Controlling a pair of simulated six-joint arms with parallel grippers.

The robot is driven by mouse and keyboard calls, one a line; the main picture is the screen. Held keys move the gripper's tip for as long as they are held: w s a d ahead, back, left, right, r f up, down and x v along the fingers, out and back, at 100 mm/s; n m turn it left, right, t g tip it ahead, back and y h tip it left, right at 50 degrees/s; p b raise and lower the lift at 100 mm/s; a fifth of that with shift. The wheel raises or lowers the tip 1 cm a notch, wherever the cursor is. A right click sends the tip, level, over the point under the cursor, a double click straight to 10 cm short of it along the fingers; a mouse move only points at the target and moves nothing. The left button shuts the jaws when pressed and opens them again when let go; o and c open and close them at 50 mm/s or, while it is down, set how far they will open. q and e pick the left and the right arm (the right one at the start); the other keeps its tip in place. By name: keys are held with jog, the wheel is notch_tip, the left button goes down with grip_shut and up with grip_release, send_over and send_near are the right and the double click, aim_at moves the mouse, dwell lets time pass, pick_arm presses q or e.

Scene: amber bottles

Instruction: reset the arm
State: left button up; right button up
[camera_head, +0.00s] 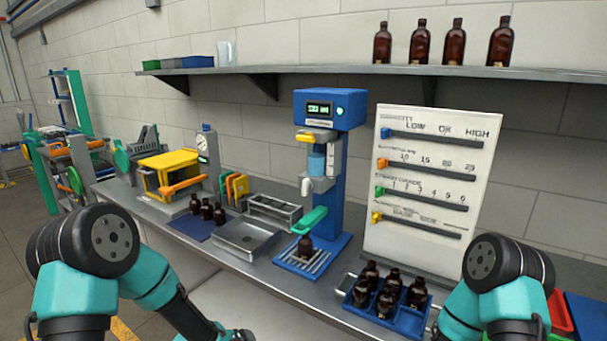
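My two arms show at the bottom of the head view, teal with black joints. The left arm runs down from the left and leaves the frame at the bottom edge. The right arm leaves the frame at the lower right. Neither gripper's fingers are in view, so what they hold cannot be seen. Several amber bottles (385,290) stand in a blue tray (407,322) at the front of the bench, beside my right arm.
A blue mat (192,228) holds several small amber bottles, with an empty metal tray (245,238) beside it. A white slider board (430,185) stands at the back. A wall shelf (320,70) carries more bottles (455,45). Red and blue bins (585,312) are at the far right.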

pick_arm(q)
jog(key=s+a+f+m+g, duration=0.1)
jog(key=s+f+m+g, duration=0.1)
jog(key=s+f, duration=0.4)
jog(key=s+a+f+m+g, duration=0.1)
jog(key=s+f+g, duration=0.3)
jog(key=s, duration=1.1)
notch_tip(320, 180, down, 3)
jog(key=shift+a+r+m+y, duration=0.2)
jog(key=shift+a+m+y, duration=0.2)
jog(key=shift+a, duration=0.35)
